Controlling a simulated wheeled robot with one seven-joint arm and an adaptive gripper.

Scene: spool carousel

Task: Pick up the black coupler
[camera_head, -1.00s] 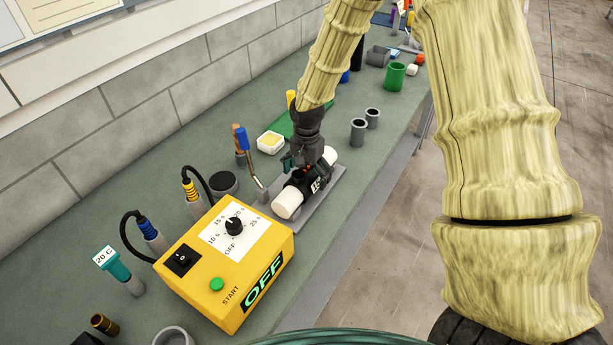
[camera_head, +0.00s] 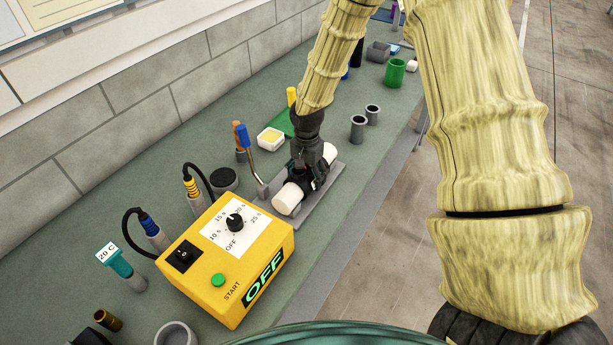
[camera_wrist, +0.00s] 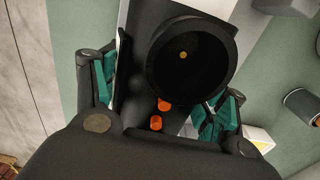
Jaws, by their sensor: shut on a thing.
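The black coupler (camera_head: 307,187) lies between two white pipe ends (camera_head: 288,200) on a grey fixture plate (camera_head: 323,203). My gripper (camera_head: 307,175) reaches down from above and is shut on the coupler, with a finger on each side. In the wrist view the coupler (camera_wrist: 188,58) sits between the teal-padded fingers. It shows a dark round opening and two orange spots. The gripper hides part of the coupler in the head view.
A yellow control box (camera_head: 226,262) reading OFF stands in front of the fixture. Grey cups (camera_head: 358,128) and a green cup (camera_head: 395,73) stand farther back. The bench's right edge is close to the fixture.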

